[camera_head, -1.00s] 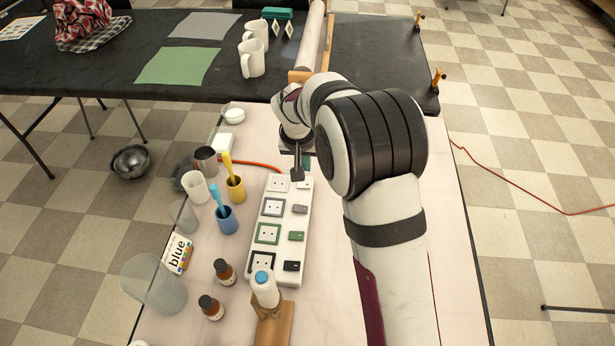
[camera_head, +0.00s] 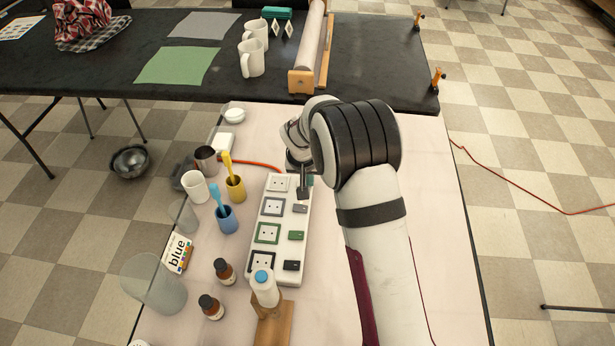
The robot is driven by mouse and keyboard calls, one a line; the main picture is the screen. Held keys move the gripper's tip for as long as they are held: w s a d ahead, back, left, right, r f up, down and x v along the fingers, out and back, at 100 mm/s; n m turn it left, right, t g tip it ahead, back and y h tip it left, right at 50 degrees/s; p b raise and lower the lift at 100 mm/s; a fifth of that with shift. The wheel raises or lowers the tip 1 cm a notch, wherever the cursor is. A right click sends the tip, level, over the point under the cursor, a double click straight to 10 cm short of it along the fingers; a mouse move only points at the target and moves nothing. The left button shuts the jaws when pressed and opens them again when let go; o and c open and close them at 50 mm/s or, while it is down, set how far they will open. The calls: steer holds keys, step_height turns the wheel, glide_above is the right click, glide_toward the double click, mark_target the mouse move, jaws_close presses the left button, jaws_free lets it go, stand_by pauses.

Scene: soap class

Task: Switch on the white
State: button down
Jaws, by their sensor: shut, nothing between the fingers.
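A white power strip (camera_head: 281,238) lies lengthwise on the pale table. Its sockets have coloured frames: a white-framed socket (camera_head: 278,184) at the far end, then grey, green and black ones toward me. A grey switch (camera_head: 300,208), a green switch (camera_head: 296,235) and a black switch (camera_head: 291,265) sit to the right of their sockets. My gripper (camera_head: 303,193) is shut and empty, pointing down at the far right end of the strip, beside the white-framed socket. It covers the place of the white switch, which I cannot see. Whether the fingertips touch the strip is unclear.
A yellow cup (camera_head: 235,189) and a blue cup (camera_head: 227,221) with brushes stand left of the strip. Brown bottles (camera_head: 225,272) and a white-blue bottle (camera_head: 264,288) stand near its front end. An orange cable (camera_head: 262,164) runs to its far end. The table's right side is clear.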

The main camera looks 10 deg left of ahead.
steer(key=shift+f, duration=0.1)
steer(key=shift+a+r, duration=0.25)
steer(key=shift+a, duration=0.55)
steer(key=w+v, duration=0.1)
steer(key=v, duration=1.2)
steer(key=shift+a+r, duration=0.25)
steer(key=shift+r, duration=0.35)
steer(key=shift+d, duration=0.1)
